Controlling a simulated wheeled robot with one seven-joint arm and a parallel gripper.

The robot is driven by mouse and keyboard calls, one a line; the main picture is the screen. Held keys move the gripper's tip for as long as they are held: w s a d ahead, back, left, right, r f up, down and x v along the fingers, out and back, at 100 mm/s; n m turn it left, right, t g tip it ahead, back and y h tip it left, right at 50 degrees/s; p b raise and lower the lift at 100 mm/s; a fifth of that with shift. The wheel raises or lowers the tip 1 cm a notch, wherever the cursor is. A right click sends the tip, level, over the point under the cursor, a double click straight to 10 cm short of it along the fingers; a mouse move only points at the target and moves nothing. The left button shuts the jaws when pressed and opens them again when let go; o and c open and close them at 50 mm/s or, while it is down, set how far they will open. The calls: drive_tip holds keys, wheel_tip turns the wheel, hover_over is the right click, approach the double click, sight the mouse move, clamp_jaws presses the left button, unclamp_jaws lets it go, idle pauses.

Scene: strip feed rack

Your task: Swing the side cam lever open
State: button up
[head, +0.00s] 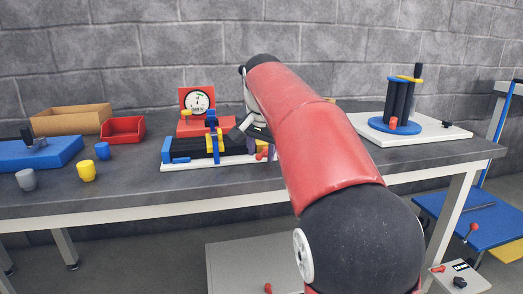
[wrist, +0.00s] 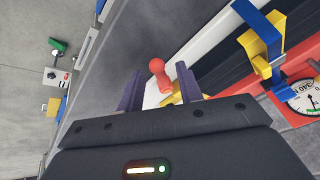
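The strip feed rack (head: 208,148) stands on the bench on a white base, with a dial gauge and blue and yellow clamps. A lever with a red rounded handle (wrist: 158,72), which looks like the side cam lever, sits at its side. The red handle also shows low at the rack's right end in the head view (head: 262,155). My gripper (wrist: 158,84) is open, its two dark purple fingers apart, with the red handle appearing between them in the wrist view. I cannot tell whether a finger touches it. A yellow piece (wrist: 172,100) lies partly hidden behind the gripper body.
The dial gauge (head: 198,102) rises at the back. A blue-and-yellow clamp (wrist: 262,45) stands right of the fingers in the wrist view. A red bin (head: 123,131), cardboard box (head: 72,121) and cups are left. A blue spool stand (head: 395,125) is right. My arm hides the middle bench.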

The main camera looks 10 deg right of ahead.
clamp_jaws()
drive_tip(key=shift+s+d+r+n+y+p, duration=0.2)
drive_tip(key=shift+d+n+y+p, duration=0.15)
drive_tip(key=shift+n+p, duration=0.3)
drive_tip(key=shift+d+f+n+y, duration=0.2)
drive_tip(key=shift+n+y, duration=0.05)
drive_tip(key=shift+n, duration=0.5)
unclamp_jaws()
drive_tip(key=p+v, duration=0.1)
drive_tip(key=v, duration=0.6)
drive_tip(key=shift+s+r+p, duration=0.15)
drive_tip(key=shift+r+p, duration=0.15)
drive_tip(key=shift+r, duration=0.1)
